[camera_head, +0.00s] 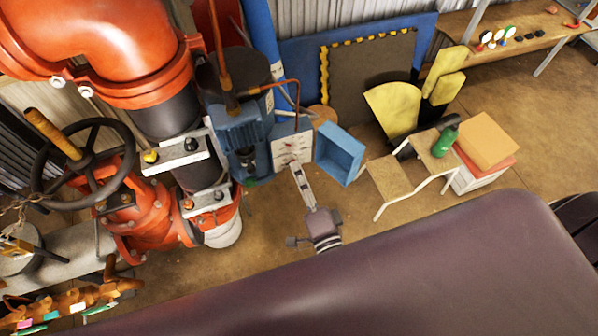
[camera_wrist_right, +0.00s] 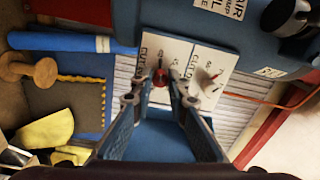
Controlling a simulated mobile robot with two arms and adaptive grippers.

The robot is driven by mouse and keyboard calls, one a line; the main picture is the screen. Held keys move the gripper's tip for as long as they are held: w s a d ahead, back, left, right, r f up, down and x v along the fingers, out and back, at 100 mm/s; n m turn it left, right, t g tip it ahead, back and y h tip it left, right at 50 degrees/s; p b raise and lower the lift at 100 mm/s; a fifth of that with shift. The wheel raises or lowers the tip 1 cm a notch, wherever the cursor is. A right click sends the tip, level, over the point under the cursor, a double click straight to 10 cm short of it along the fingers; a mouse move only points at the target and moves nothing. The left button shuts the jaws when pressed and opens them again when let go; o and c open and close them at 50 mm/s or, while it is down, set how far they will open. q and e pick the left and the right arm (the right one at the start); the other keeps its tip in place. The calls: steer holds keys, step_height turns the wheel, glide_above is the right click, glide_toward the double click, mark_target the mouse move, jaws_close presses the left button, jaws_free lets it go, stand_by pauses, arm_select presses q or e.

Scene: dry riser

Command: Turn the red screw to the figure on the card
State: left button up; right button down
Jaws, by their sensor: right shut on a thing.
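The red screw (camera_wrist_right: 160,76) sits on a white panel (camera_wrist_right: 168,57) in the right wrist view, with printed lettering beside it. My right gripper (camera_wrist_right: 159,88) is shut on the red screw, one finger on each side. In the head view my right gripper (camera_head: 294,168) reaches up to the white panel (camera_head: 292,143) of a small control box, and its tips hide the screw there. A second small knob with a red mark (camera_wrist_right: 211,82) is to the right of the screw. No figure can be read clearly. My left gripper is not in view.
The blue box door (camera_head: 340,153) stands open just right of my right gripper. A blue motor pump (camera_head: 240,130) and orange pipework (camera_head: 110,45) are close on the left. A step stool (camera_head: 390,180) with a green bottle (camera_head: 445,141) stands at the right.

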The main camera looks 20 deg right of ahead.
steer(key=shift+f, duration=0.1)
steer(key=c, duration=1.9)
jaws_free()
steer(key=s, duration=1.2)
steer(key=shift+d+f, duration=0.15)
steer(key=shift+d, duration=0.05)
